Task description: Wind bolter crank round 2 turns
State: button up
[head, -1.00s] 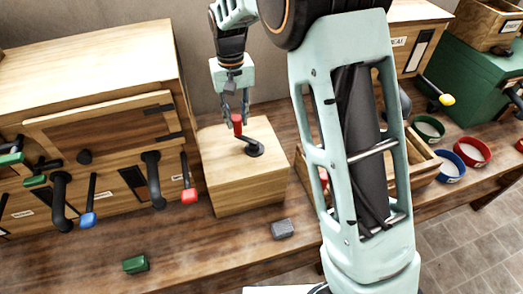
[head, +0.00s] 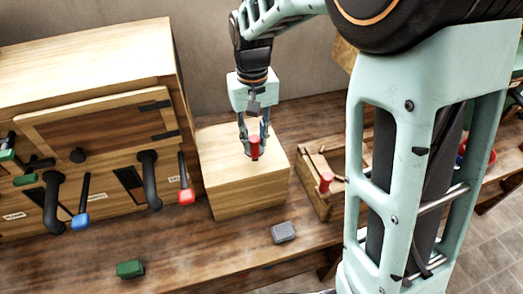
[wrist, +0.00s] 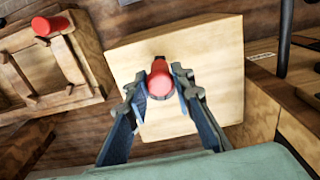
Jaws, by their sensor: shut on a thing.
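The bolter crank has a red handle (head: 255,147) standing upright above a wooden box (head: 245,193). My gripper (head: 254,138) comes down from above and is shut on the red handle. In the wrist view the red handle (wrist: 160,80) sits between the two fingers (wrist: 161,88), over the pale box top (wrist: 215,55). A short dark bit of the crank arm shows just beyond the handle there. The rest of the arm and its hub are hidden behind the handle and my gripper.
A large wooden cabinet with several levers, including a blue-tipped (head: 81,221) and a red-tipped one (head: 186,196), stands left. A small wooden frame with a red knob (head: 326,182) stands right of the box. A grey block (head: 284,232) and green block (head: 130,269) lie in front.

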jog(key=shift+d, duration=0.4)
jog(key=o, duration=1)
jog(key=shift+a, duration=0.1)
jog(key=shift+o, duration=0.2)
notch_tip(320, 180, up, 7)
jog(key=p, duration=0.5)
jog(key=shift+w, duration=0.1)
jog(key=shift+r, duration=1)
